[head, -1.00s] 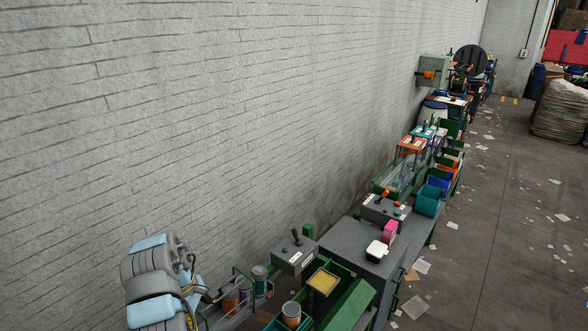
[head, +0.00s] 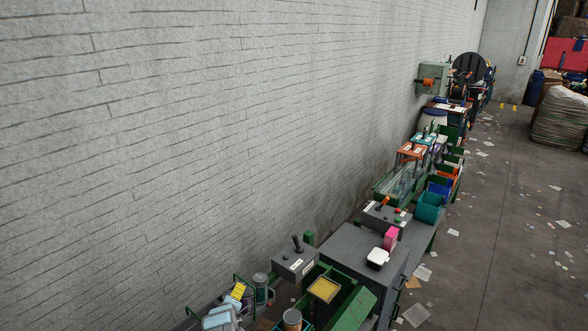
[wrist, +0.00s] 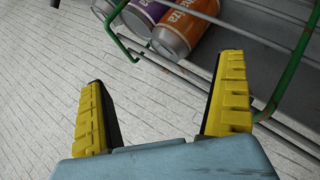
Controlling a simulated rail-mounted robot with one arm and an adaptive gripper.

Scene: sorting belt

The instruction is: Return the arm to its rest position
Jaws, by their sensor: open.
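My gripper (head: 236,292) is at the lower left of the head view, its yellow fingers showing above pale blue arm parts. In the wrist view my gripper (wrist: 160,108) has its two yellow fingers spread wide with nothing between them. Beyond the fingertips lie an orange can (wrist: 190,24) and a purple can (wrist: 147,12), side by side in a rack with a green wire frame (wrist: 292,75). The fingers do not appear to touch the cans. Most of my arm is outside the head view.
A white brick wall (head: 200,140) runs along the left. A grey lever box (head: 295,262), a yellow-topped tray (head: 324,289) and a grey cabinet (head: 350,248) with a pink box (head: 390,238) stand close by. Bins line the belt farther off. Floor at right holds scattered paper.

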